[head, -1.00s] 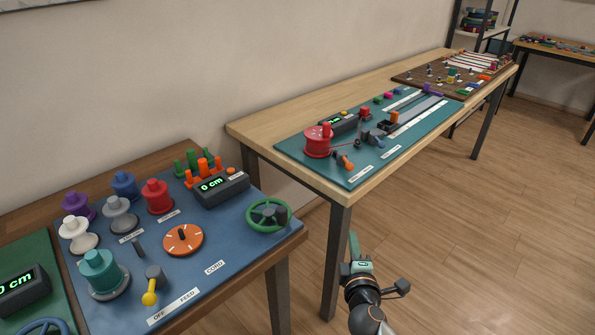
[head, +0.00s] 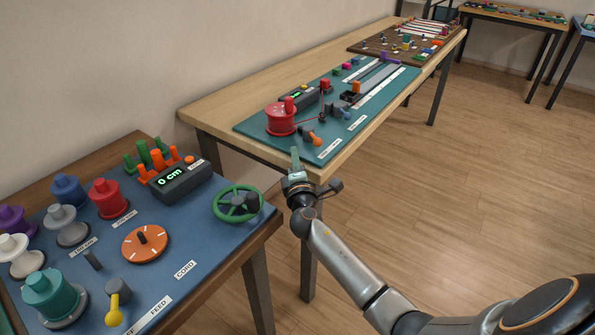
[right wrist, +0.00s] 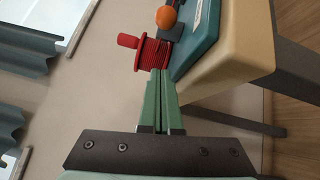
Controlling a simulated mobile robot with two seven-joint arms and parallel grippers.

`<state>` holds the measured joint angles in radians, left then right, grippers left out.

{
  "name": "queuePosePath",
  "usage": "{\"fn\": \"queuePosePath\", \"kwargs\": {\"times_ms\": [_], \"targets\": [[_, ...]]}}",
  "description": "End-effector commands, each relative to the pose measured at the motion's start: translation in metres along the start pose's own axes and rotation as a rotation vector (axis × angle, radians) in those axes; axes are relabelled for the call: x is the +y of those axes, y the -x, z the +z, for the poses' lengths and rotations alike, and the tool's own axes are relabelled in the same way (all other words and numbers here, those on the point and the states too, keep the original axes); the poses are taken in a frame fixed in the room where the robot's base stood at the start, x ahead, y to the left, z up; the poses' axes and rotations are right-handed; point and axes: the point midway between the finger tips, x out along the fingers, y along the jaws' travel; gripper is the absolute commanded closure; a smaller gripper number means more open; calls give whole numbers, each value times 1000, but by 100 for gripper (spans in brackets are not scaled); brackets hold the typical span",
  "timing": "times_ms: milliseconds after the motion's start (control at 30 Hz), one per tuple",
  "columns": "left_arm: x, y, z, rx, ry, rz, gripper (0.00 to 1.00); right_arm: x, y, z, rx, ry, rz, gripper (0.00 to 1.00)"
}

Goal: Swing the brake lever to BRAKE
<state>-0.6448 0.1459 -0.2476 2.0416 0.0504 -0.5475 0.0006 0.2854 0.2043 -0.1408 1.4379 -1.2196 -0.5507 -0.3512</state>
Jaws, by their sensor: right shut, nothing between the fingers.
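A small lever with an orange knob (head: 317,142) sits at the near end of the teal board (head: 262,127), beside the red spool (head: 281,121). It looks like the brake lever, but the label beside it (head: 328,149) is too small to read surely. In the right wrist view the orange knob (right wrist: 166,17) shows above the red spool (right wrist: 152,53). My right gripper (head: 295,155) is shut and empty, off the near edge of the light wooden table. In the right wrist view its green fingers (right wrist: 160,75) point at the spool. My left gripper is out of view.
The light wooden table's edge (head: 345,163) lies close to my right gripper. At left, a blue board (head: 205,225) holds several spools, a green wheel (head: 238,203) and a yellow-knobbed lever (head: 114,316). The floor at right is clear.

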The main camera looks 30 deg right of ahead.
Motion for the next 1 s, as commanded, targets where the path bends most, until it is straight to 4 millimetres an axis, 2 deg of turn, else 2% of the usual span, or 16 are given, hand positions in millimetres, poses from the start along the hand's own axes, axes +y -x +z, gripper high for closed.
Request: {"fn": "queuePosePath", "kwargs": {"times_ms": [33, 100, 300, 1000], "targets": [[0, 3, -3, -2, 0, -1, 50, 2, -2, 12, -4, 3, 0, 100], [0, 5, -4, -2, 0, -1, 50, 1, -4, 22, -2, 3, -1, 100], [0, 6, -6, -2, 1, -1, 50, 0, -8, 37, -1, 0, -1, 100], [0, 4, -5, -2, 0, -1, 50, -1, -7, 43, 50, -1, 10, 100]]}}
